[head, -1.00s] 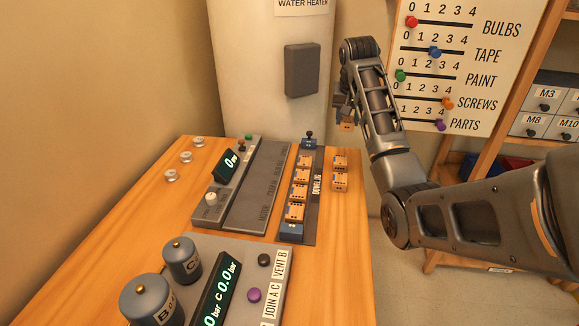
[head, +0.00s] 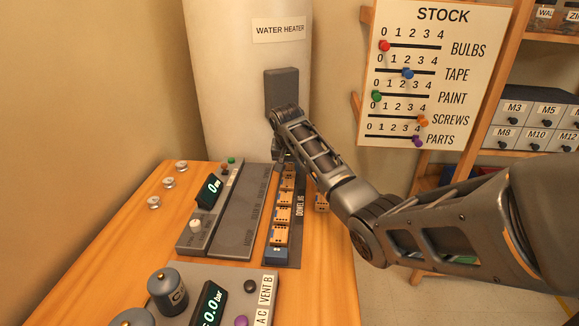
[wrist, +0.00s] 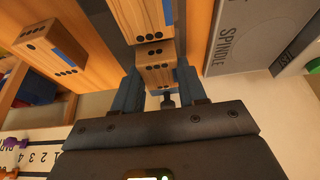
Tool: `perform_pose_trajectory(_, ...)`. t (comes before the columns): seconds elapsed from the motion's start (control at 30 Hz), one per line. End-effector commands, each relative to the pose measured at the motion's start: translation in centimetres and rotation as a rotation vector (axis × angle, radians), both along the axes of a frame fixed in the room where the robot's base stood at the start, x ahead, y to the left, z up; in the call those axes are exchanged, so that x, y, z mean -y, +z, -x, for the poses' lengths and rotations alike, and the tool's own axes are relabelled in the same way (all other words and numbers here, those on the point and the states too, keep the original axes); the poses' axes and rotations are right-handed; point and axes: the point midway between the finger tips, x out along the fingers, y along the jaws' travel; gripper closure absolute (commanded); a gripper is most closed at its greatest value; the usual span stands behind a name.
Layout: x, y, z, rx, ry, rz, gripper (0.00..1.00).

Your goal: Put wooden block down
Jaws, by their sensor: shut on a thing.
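My gripper (wrist: 160,92) is shut on a wooden block (wrist: 155,72) with dark dots and a blue patch. The held block is in line with the row of blocks in the dowel jig (head: 270,242), at its far end. The nearest row block (wrist: 140,18) is close in front of it in the wrist view; I cannot tell whether they touch or whether the held block rests on the jig. In the head view, several blocks (head: 282,215) sit in the jig, and my arm mostly hides the gripper and held block.
A loose block (wrist: 50,55) lies beside the jig; it shows partly behind my arm in the head view (head: 321,203). A grey spindle device (head: 234,225) stands left of the jig. The water heater (head: 245,100) rises behind the table. Bare wood (head: 325,265) lies front right.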

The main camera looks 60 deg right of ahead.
Motion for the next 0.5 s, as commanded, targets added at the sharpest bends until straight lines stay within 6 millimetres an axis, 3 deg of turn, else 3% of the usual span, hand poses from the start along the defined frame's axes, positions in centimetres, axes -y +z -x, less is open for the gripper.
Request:
perform_pose_trajectory(0.43, -0.03, -0.89, 0.0, 0.001, 0.0, 0.0, 0.92)
perform_pose_trajectory(0.47, -0.03, -0.9, 0.0, 0.001, 0.0, 0.0, 0.58)
perform_pose_trajectory(0.5, -0.01, -0.85, 0.01, 0.001, 0.0, 0.0, 0.54)
